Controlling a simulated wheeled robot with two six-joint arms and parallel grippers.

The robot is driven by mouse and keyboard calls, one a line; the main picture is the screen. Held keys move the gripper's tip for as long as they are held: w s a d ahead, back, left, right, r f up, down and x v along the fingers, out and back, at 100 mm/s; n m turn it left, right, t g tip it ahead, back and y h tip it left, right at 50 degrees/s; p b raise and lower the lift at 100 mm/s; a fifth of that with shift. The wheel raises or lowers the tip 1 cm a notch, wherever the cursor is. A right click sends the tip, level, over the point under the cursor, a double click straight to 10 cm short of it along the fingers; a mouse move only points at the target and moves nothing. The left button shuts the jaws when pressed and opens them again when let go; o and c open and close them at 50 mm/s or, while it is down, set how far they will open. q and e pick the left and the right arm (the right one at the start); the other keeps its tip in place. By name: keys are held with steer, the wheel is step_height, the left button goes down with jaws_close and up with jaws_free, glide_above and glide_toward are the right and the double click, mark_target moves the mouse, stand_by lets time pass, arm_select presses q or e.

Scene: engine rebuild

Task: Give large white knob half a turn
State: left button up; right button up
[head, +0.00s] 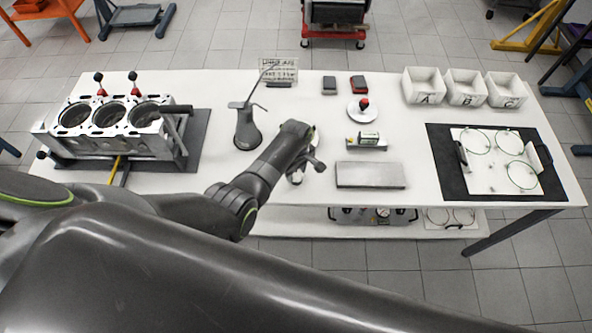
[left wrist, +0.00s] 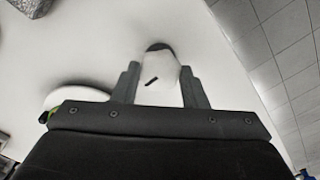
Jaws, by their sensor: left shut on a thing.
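The white knob (left wrist: 160,80) shows in the left wrist view, with a short black mark on its face and a dark patch at its far end. My left gripper (left wrist: 160,92) has one finger on each side of it and is shut on it. In the head view my left gripper (head: 306,168) is low over the front middle of the table, and my own wrist hides most of what it holds. My right gripper is not in view.
A dark oil can (head: 247,130) stands to the left. The engine block (head: 112,125) is at far left, and bins (head: 424,88) at back right.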

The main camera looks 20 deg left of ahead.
mark_target(296, 174)
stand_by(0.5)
arm_select(q)
steer(key=o, duration=1)
steer(key=shift+r, duration=0.1)
steer(key=shift+r, duration=0.85)
step_height(296, 174, up, 16)
steer(key=shift+f+b, duration=0.25)
steer(key=shift+b, duration=0.85)
